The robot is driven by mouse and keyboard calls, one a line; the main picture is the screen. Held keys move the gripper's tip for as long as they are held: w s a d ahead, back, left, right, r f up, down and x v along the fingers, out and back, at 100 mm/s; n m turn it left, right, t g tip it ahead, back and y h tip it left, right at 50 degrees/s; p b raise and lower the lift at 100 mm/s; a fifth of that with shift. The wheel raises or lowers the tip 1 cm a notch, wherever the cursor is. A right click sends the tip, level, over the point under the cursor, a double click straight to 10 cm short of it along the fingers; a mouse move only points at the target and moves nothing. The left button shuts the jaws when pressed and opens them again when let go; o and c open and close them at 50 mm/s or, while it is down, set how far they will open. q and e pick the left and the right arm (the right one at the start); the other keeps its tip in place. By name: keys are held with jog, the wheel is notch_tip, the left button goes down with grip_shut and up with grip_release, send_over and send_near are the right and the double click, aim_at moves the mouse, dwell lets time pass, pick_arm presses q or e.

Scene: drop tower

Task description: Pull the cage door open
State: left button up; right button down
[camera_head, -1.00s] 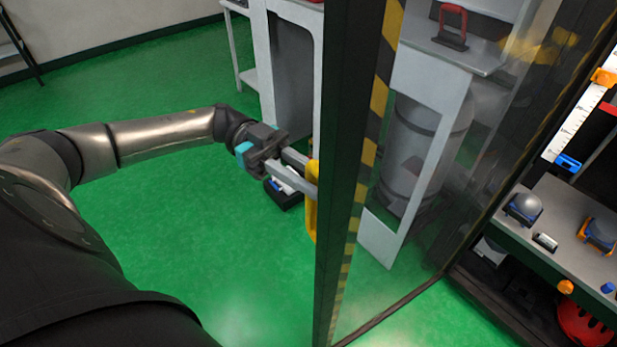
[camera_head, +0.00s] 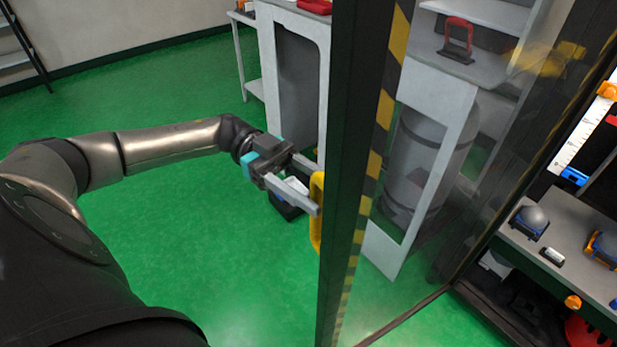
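The cage door (camera_head: 345,170) stands swung open in the middle of the head view, with a black frame, a yellow-and-black striped edge and a clear panel (camera_head: 440,190). Its yellow handle (camera_head: 316,212) is upright on the left side of the frame. My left gripper (camera_head: 314,190) reaches in from the left with its two fingers at the handle, one on the near side and one behind it. The fingers are apart; whether they press on the handle I cannot tell. My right gripper is not in view.
A grey cabinet (camera_head: 262,62) stands behind the door. Through the panel show a grey cylinder and a shelf with a red-handled tool (camera_head: 457,40). A bench (camera_head: 570,235) with ball holders is at the right. Green floor (camera_head: 190,240) is clear on the left.

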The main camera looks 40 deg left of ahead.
pick_arm(q)
jog(key=w+a+b, duration=0.1)
jog(key=a+b, duration=0.8)
jog(key=a, duration=0.6)
jog(key=shift+w, duration=0.25)
dwell(0.5)
